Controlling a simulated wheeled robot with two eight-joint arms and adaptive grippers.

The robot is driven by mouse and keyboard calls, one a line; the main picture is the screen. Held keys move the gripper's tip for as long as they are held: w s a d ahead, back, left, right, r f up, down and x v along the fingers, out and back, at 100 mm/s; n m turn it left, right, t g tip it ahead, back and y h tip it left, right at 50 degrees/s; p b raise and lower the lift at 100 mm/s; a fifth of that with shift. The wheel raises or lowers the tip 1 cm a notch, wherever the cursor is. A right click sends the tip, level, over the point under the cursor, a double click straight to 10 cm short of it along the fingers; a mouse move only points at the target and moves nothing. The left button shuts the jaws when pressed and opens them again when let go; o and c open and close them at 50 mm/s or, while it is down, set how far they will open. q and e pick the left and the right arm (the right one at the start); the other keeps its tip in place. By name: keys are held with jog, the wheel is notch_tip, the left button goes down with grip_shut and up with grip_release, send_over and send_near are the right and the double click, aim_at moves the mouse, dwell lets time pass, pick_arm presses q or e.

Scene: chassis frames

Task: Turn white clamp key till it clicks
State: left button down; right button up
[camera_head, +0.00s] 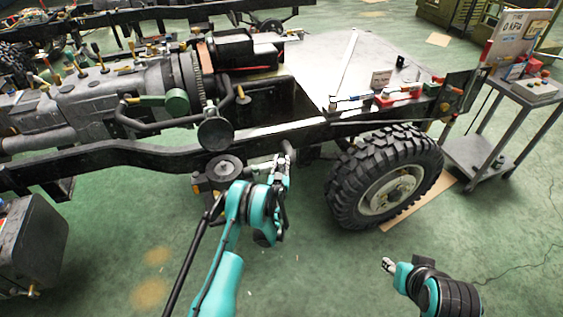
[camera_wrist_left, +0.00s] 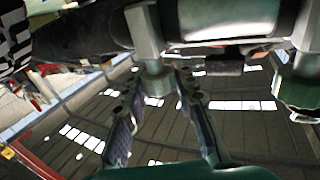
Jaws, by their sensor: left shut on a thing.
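My left gripper (camera_head: 281,168) is raised at the underside of the black chassis rail (camera_head: 130,155), left of the front wheel. In the left wrist view, its two dark fingers (camera_wrist_left: 157,98) close around the lower end of a pale grey-white upright piece (camera_wrist_left: 144,30), which looks like the clamp key. The rest of the key runs up to a dark horizontal tube (camera_wrist_left: 85,40). In the head view the key is hidden or too small to make out. My right gripper (camera_head: 388,265) is low at the right, away from the chassis; its finger opening is too small to judge.
A big black-tyred wheel (camera_head: 385,178) stands just right of my left gripper. A round black mount (camera_head: 222,168) hangs close on its left. A metal trolley (camera_head: 503,120) stands at the far right. Green floor (camera_head: 320,280) is free in front.

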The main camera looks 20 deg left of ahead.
aim_at(282, 160)
pick_arm(q)
jog(key=shift+a+m+h, duration=0.1)
jog(key=shift+m+h, duration=0.3)
jog(key=shift+h, duration=0.3)
jog(key=shift+a+m+h, duration=0.1)
jog(key=shift+m+h, duration=0.5)
jog(key=shift+h, duration=0.3)
jog(key=shift+m+g+h, duration=0.3)
jog(key=shift+m+h, duration=1.5)
jog(key=shift+h, duration=1.3)
jog(key=c, duration=1.2)
grip_release()
jog(key=shift+d, duration=0.2)
notch_tip(282, 160, up, 10)
